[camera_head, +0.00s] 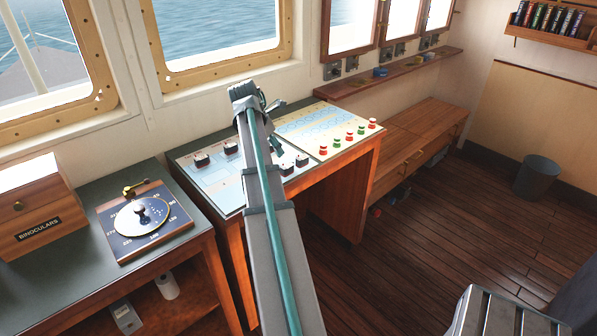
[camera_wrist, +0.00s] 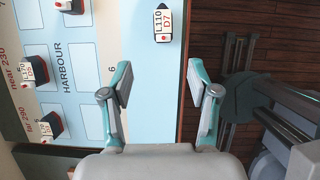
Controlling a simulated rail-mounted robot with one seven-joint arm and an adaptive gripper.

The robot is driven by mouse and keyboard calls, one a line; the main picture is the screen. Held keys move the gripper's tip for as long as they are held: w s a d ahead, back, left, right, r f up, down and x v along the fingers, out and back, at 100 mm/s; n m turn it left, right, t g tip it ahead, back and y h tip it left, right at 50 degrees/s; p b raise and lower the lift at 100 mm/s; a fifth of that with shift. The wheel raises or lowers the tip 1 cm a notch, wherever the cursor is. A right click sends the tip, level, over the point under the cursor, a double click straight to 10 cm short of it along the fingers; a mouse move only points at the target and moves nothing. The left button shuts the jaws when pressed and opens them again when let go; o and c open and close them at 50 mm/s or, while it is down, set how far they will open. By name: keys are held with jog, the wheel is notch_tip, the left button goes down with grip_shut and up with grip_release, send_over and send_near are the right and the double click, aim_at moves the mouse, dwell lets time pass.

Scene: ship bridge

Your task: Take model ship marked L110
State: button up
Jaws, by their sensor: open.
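The model ship marked L110 (camera_wrist: 162,24), a small white piece with a red spot and dark rim, also lettered D7, stands near the chart table's edge at the top of the wrist view. My gripper (camera_wrist: 158,80) is open and empty, its fingers spread below the ship in the picture, not around it. The chart table (camera_head: 212,180) holds several small dark ship models (camera_head: 201,160) in the head view; their labels are too small to read there.
Another ship marked L170 (camera_wrist: 36,70) and a further ship (camera_wrist: 50,126) stand at the left of the wrist view. Red and green pieces (camera_head: 336,142) stand on the adjoining board. A compass-like dial (camera_head: 140,218) and binoculars box (camera_head: 30,210) are left. Open floor (camera_head: 440,220) lies right.

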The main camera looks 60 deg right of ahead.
aim_at(282, 166)
jog(key=p+x, duration=0.1)
jog(key=x, duration=0.4)
jog(key=shift+f, duration=0.15)
jog(key=shift+s+p+x, duration=0.2)
jog(key=shift+p+x, duration=0.5)
jog(key=shift+x, duration=1.85)
jog(key=shift+a, duration=0.15)
jog(key=c, duration=1.1)
